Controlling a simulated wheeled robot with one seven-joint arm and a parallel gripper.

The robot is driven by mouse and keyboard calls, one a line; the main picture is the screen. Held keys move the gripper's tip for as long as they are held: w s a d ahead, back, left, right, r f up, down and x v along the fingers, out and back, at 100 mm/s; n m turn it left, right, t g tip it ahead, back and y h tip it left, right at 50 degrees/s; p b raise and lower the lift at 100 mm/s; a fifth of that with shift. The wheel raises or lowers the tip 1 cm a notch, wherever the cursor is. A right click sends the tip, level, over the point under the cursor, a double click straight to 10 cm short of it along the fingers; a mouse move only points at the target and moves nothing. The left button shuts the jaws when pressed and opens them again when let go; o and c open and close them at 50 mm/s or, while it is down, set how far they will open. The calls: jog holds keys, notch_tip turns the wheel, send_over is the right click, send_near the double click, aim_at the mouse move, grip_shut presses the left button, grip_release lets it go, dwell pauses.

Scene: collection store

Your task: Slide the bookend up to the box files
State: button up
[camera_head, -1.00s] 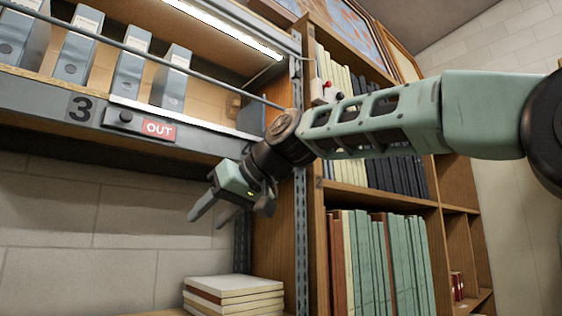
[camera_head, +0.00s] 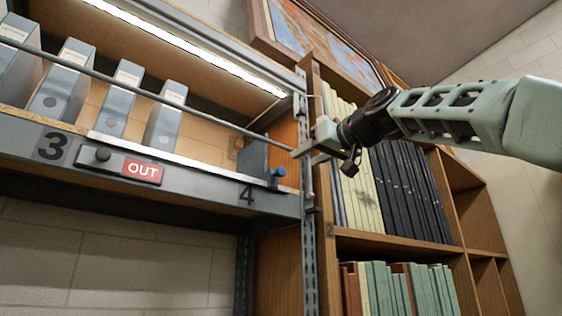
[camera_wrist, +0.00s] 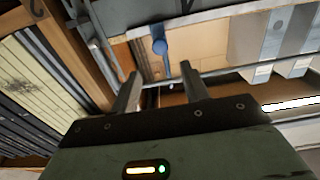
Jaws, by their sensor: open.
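Several grey-blue box files (camera_head: 165,120) stand in a row on the shelf at the left of the head view. The bookend (camera_head: 253,156) is a dark blue-grey plate standing to their right, with a gap of bare shelf between. My gripper (camera_head: 303,152) is open and empty in front of the shelf's right end, up and right of the knob.
A thin rail (camera_head: 150,96) runs across the front of the shelf above its lip. The lip carries a red OUT sign (camera_head: 142,171). A perforated metal post (camera_head: 308,240) and a wooden bookcase (camera_head: 385,243) with books stand close on the right. A light strip (camera_head: 190,48) hangs above.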

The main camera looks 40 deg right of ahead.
aim_at(283, 170)
jog(key=w+p, duration=0.5)
jog(key=w, duration=0.6)
jog(key=shift+w+a, duration=0.15)
jog(key=shift+a, duration=0.05)
grip_shut()
